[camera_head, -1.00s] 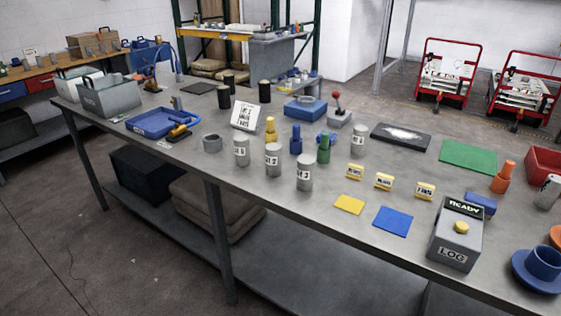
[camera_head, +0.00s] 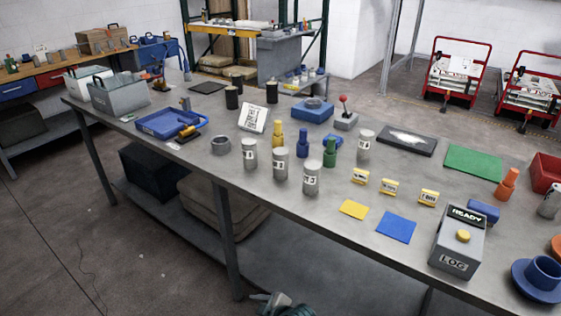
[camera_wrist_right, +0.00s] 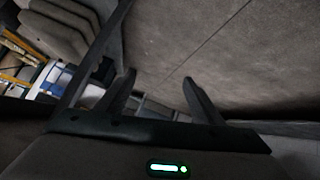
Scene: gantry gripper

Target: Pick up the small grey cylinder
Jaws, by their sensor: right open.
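Several grey cylinders with white labels stand upright on the grey workbench (camera_head: 330,215) in the head view: a left one (camera_head: 250,155), a middle one (camera_head: 281,165), a right one (camera_head: 311,179) and one farther back (camera_head: 366,145). A smaller plain grey cylinder (camera_head: 185,103) stands behind the blue tray. I cannot tell which one the task means. My right gripper (camera_wrist_right: 158,77) is open and empty in the right wrist view, with floor beyond its fingers. Part of my arm or gripper shows at the bottom edge of the head view, below the bench front. My left gripper is not identifiable.
A blue tray (camera_head: 160,123), a grey ring (camera_head: 221,145) and yellow, blue and green bottle-like pieces stand near the cylinders. A grey READY box (camera_head: 457,245) is at the front right. Bare bench lies in front of the labelled cylinders.

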